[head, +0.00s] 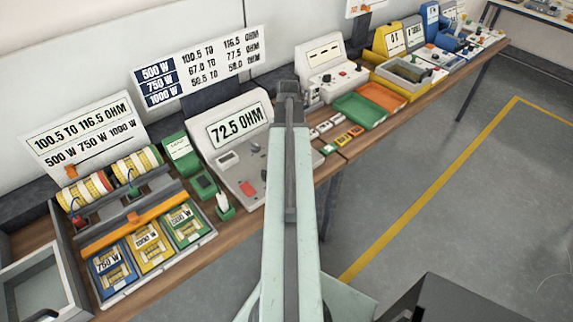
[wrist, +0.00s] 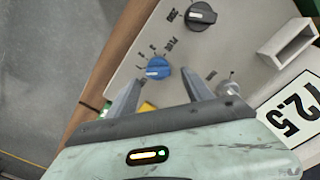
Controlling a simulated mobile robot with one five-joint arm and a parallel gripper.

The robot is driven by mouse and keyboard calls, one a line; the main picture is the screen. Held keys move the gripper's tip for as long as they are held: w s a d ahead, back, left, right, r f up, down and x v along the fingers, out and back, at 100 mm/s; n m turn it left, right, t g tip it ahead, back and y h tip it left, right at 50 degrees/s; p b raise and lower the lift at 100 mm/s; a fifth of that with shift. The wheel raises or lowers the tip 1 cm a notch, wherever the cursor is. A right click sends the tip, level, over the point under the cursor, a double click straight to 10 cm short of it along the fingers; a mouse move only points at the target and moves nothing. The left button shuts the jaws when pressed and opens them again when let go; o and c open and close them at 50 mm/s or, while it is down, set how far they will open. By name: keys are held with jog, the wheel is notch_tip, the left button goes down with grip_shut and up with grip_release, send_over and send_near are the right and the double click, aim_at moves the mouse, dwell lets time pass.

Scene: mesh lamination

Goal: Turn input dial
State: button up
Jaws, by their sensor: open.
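In the wrist view a pale panel carries a blue dial (wrist: 157,67) with a white pointer and printed marks around it. A black dial (wrist: 200,16) sits further up, and a grey metal knob (wrist: 228,89) lies to the right. I cannot read which one is labelled input. My gripper (wrist: 158,79) is open, its two grey fingers reaching toward the blue dial, one to each side below it. I cannot tell whether they touch it. In the head view the grey tester (head: 229,125) reads 72.5 OHM; my arm hides its right edge and my gripper.
A yellow patch (wrist: 147,107) shows between the fingers. A rectangular grey socket (wrist: 288,43) rises from the panel at upper right. In the head view, a coil fixture (head: 140,215) stands left of the tester; green (head: 360,108) and orange (head: 384,97) trays lie right.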

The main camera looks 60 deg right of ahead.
notch_tip(320, 180, down, 5)
jog(key=b, duration=0.3)
jog(key=shift+r, duration=0.2)
